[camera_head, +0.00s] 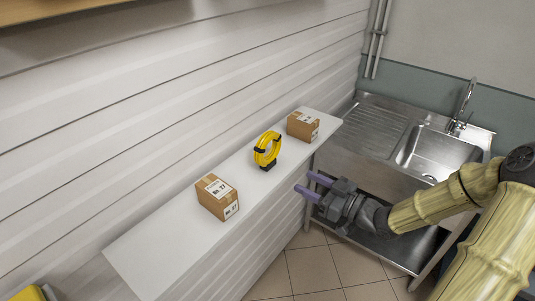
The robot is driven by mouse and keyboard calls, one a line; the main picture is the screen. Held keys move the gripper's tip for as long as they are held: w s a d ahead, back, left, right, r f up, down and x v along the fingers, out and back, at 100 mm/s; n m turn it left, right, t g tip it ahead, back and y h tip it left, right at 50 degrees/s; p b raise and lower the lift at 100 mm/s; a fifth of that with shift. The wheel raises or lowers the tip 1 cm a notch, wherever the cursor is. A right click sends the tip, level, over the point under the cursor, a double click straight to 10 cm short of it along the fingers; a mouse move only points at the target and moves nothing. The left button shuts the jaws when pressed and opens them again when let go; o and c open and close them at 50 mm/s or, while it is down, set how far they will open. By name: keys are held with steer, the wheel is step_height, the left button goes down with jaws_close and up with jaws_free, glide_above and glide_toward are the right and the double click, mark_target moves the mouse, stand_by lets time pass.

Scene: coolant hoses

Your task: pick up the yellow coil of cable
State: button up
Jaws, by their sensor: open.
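The yellow coil of cable (267,149) stands upright on the white shelf (163,253), between two cardboard boxes. It has black bands at its top and a black piece at its base. My gripper (309,187) is in front of the shelf's front edge, to the right of and lower in the picture than the coil. Its two purple fingers are apart, with nothing between them, and point left toward the shelf. It does not touch the coil.
One labelled cardboard box (217,197) stands left of the coil and another box (303,125) stands right of it. A steel sink (438,151) with a tap is at the right. A white panelled wall (170,100) rises behind the shelf. The shelf's left end is bare.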

mark_target(261, 159)
steer(key=p+x, duration=0.3)
steer(key=x, duration=0.9)
steer(key=shift+w+p, duration=0.1)
steer(key=shift+p, duration=0.25)
steer(key=shift+w+a, duration=0.1)
steer(key=shift+w, duration=0.1)
steer(key=shift+s, duration=0.1)
steer(key=shift+s, duration=0.1)
steer(key=shift+r, duration=0.1)
